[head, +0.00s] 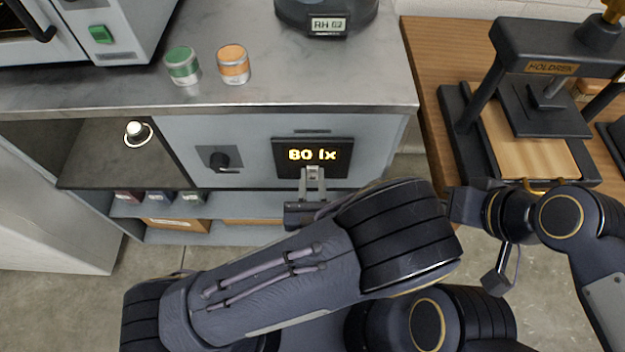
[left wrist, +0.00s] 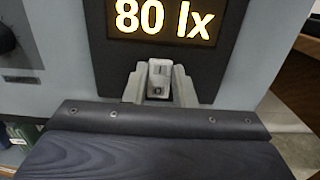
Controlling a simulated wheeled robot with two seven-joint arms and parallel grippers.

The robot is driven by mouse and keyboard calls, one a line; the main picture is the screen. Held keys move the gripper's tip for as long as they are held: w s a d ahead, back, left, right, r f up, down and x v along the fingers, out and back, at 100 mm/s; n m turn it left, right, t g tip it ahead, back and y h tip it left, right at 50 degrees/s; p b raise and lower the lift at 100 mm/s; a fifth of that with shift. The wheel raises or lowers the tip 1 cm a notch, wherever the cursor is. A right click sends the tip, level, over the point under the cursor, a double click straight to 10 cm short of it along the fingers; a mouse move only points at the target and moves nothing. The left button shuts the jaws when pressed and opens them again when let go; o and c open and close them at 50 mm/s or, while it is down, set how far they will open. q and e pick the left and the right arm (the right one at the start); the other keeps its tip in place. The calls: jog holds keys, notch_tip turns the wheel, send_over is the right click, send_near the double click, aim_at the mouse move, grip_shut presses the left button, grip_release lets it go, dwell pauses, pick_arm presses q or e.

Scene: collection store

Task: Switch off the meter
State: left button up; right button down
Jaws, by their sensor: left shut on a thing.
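The meter (head: 340,171) is a dark panel with a lit yellow readout of "80 lx", set in the grey front of the bench. In the left wrist view its display (left wrist: 165,18) is cut off at the top. My left gripper (head: 313,172) is at the panel's lower edge. In the left wrist view its two pale fingers are shut on a small light grey switch (left wrist: 159,78) just below the readout. The fingers hide the switch's sides. Part of my right gripper (head: 465,205) shows at the right; its fingertips cannot be made out.
A black knob (head: 220,160) is left of the meter. A white-topped round fitting (head: 137,132) sits in the recess further left. Green (head: 182,66) and orange (head: 233,64) tins stand on the metal top (head: 300,80). A black press (head: 550,70) stands on the wooden table at right.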

pick_arm(q)
jog(key=f+t+b, duration=0.1)
jog(key=t+b, duration=0.1)
jog(key=b, duration=0.2)
jog(key=shift+f, duration=0.15)
jog(key=shift+s+t+b, duration=0.1)
jog(key=shift+t+b, duration=0.2)
jog(key=shift+t, duration=0.2)
jog(key=shift+r, duration=0.25)
jog(key=o, duration=1)
